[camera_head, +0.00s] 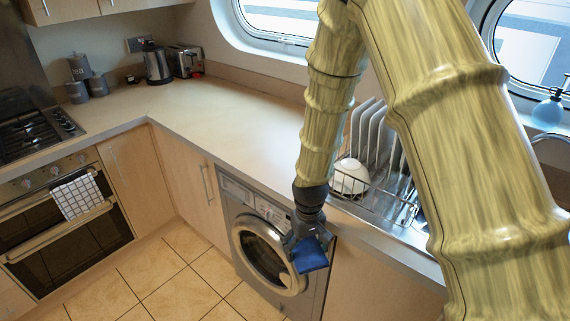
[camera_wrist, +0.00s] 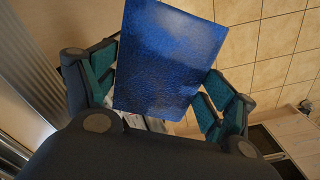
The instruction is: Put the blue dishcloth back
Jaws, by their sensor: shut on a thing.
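The blue dishcloth (camera_head: 311,258) is in my gripper (camera_head: 305,241), in front of the washing machine's upper right part, below the worktop edge. In the wrist view the dishcloth (camera_wrist: 168,58) shows as a flat, mottled blue rectangle between the two dark fingers with teal pads (camera_wrist: 158,95). The fingers are shut on it. The dishcloth hangs clear of the floor in the head view.
The washing machine (camera_head: 246,222) stands under the worktop (camera_head: 215,118), which is mostly bare. A dish rack (camera_head: 376,182) with plates and a white bowl stands right of my forearm. A checked towel (camera_head: 77,196) hangs on the oven handle. The tiled floor (camera_head: 180,290) is clear.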

